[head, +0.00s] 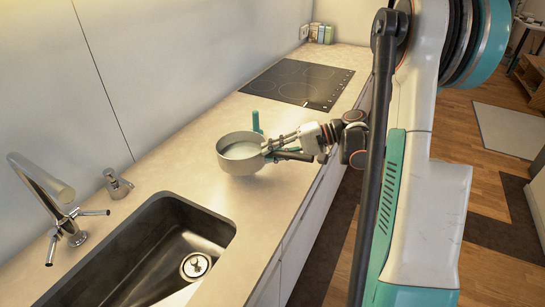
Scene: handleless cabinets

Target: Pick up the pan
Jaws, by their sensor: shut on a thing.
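The pan (239,158) is a round, light grey metal pan with an open top. It is at the front part of the counter, between the sink and the cooktop in the head view. My gripper (270,148) is at the pan's right side, with its fingers shut on the pan near its rim. I cannot tell whether the pan's base touches the counter.
The counter (190,178) is mostly clear around the pan. A sink (150,255) with a faucet (45,190) and a soap dispenser (117,184) lies nearer. A black cooktop (298,82) and small boxes (321,33) are farther back. A wall runs along the left.

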